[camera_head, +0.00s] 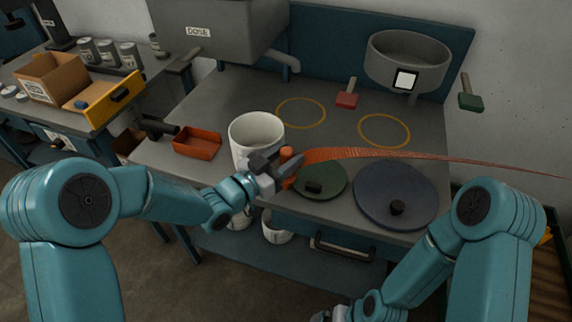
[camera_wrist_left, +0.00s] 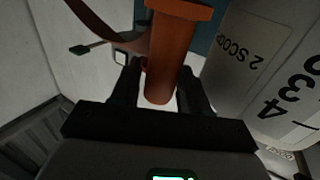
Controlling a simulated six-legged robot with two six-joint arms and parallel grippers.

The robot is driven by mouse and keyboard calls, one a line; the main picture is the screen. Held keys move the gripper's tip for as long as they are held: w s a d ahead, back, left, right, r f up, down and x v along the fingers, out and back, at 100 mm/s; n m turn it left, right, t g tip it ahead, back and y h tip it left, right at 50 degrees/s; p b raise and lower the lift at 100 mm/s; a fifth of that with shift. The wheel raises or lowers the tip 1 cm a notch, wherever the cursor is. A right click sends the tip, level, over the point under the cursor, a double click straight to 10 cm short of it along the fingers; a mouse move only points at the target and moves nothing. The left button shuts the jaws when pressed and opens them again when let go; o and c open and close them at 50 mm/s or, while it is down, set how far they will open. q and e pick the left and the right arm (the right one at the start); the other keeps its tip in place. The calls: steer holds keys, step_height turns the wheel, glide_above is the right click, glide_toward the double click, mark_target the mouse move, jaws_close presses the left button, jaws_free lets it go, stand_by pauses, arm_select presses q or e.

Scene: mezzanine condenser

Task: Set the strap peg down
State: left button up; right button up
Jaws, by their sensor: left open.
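The strap peg (camera_head: 290,156) is an orange peg with a long orange-red strap (camera_head: 400,153) running off to the right. My left gripper (camera_head: 282,168) is at the peg, just right of the white bucket (camera_head: 257,133). In the left wrist view the peg (camera_wrist_left: 172,45) stands between the fingers of the gripper (camera_wrist_left: 160,92), which is open. I cannot tell if either finger touches the peg or what is under its lower end. Only a bit of my right gripper (camera_head: 322,315) shows at the bottom edge.
On the grey bench lie a green lid (camera_head: 325,178), a blue lid (camera_head: 395,197) and an orange tray (camera_head: 197,142). Two yellow rings (camera_head: 384,131) mark clear bench behind. A grey hopper (camera_head: 215,30) and a round pot (camera_head: 408,62) are at the back. The bucket shows scoop marks (camera_wrist_left: 255,65).

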arm_select(q)
steer(key=shift+x, duration=0.9)
steer(key=shift+a, duration=0.1)
steer(key=c, duration=0.8)
jaws_close()
